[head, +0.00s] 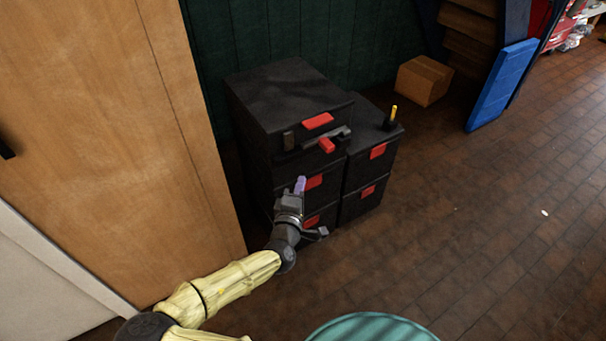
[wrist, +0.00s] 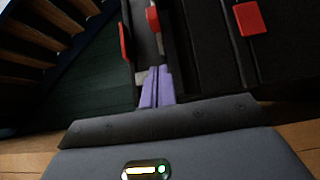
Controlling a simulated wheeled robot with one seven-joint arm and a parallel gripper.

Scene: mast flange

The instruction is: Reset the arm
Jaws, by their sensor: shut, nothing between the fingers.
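My gripper (head: 300,184) has purple fingers, which also show in the wrist view (wrist: 157,87). The fingers are shut together with nothing between them. In the head view my arm reaches from the lower left up to the front of a stack of black drawer boxes (head: 283,95) with red handles. The gripper is in front of a lower drawer with a red handle (head: 314,182). Whether the fingertips touch the drawer front is hard to tell. In the wrist view the red handles (wrist: 249,18) show beyond the fingers.
An upper drawer with a red handle (head: 327,145) appears to stick out. A yellow-handled item (head: 393,113) stands on the lower stack. A wooden panel (head: 100,120) is close on the left. A cardboard box (head: 424,81) and blue panel (head: 502,84) are behind.

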